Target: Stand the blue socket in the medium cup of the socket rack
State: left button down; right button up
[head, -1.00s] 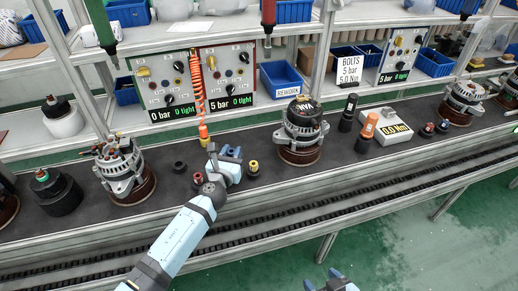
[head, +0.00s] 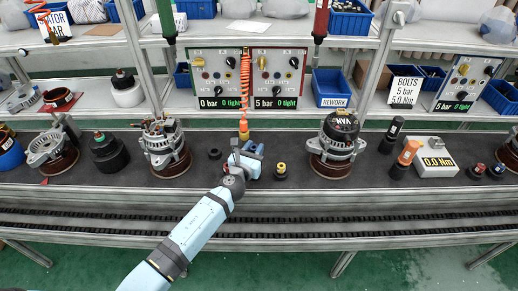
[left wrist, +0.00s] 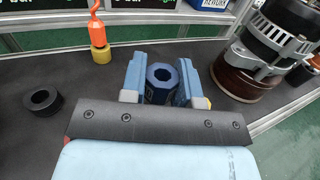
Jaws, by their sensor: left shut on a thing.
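My left gripper (head: 248,158) is shut on the blue socket (left wrist: 160,82), which sits between the two fingers in the left wrist view with its hollow end facing up. The gripper is low over the dark bench mat. A black, empty round cup (head: 214,154) stands left of the gripper; it also shows in the left wrist view (left wrist: 42,100). A black cup-like piece with a yellow top (head: 279,171) stands right of the gripper. I cannot tell which cup is the medium one. My right gripper is out of view.
An orange coiled hose with a yellow-ended tool (head: 244,130) hangs just behind the gripper. Alternators stand left (head: 166,148) and right (head: 338,143) on the bench. A torque meter (head: 434,158) lies farther right. The conveyor rail (head: 300,222) runs along the front.

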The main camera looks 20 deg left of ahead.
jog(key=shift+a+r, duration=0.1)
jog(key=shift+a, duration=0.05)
pick_arm(q)
jog(key=shift+f, duration=0.1)
jog(key=shift+f+b, duration=0.45)
jog(key=shift+b, duration=0.1)
notch_tip(320, 180, down, 4)
jog(key=b, duration=0.3)
jog(key=shift+b, duration=0.4)
jog(key=shift+f+b, duration=0.35)
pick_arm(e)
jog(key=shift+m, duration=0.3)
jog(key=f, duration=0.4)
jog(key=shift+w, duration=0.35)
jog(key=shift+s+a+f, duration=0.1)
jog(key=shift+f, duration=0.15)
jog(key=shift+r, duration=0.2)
